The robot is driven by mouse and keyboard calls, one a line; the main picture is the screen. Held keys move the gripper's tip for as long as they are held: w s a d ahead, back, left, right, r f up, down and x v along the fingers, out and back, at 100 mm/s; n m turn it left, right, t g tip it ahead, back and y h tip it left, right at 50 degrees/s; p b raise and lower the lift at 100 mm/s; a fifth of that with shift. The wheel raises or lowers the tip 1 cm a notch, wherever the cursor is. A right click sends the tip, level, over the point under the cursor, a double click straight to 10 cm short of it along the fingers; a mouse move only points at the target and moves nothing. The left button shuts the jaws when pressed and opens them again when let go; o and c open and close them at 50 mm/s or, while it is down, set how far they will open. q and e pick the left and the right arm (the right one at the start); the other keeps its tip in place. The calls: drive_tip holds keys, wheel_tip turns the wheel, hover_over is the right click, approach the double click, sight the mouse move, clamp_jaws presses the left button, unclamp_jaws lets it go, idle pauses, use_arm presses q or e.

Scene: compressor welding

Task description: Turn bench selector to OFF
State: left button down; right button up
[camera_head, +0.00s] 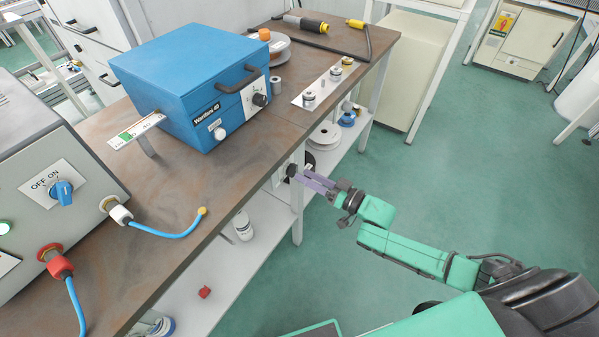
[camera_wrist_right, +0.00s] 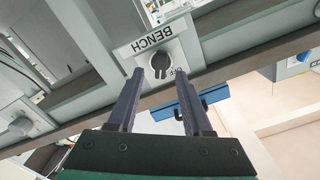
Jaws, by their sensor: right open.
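The bench selector (camera_head: 291,170) is a small dark knob on a light plate at the front edge of the bench. In the right wrist view, the selector knob (camera_wrist_right: 160,62) is black and sits on a white plate marked BENCH, which appears upside down. Part of an OFF mark shows beside the knob, partly hidden. My right gripper (camera_head: 304,176) points at the selector from the right, with its fingertips close to it. In the right wrist view, the open fingers (camera_wrist_right: 160,80) lie either side of the knob's line; I cannot tell whether they touch it. My left gripper is out of view.
A blue welding unit (camera_head: 190,75) and a grey box with an OFF/ON switch (camera_head: 62,192) stand on the brown bench (camera_head: 185,185). A lower shelf (camera_head: 240,262) holds a white bottle (camera_head: 242,226) and spools.

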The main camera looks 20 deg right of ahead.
sight(292, 170)
drive_tip(key=x, duration=0.2)
drive_tip(key=shift+w+a+r, duration=0.1)
drive_tip(key=shift+w+a, duration=0.15)
drive_tip(key=shift+a, duration=0.05)
clamp_jaws()
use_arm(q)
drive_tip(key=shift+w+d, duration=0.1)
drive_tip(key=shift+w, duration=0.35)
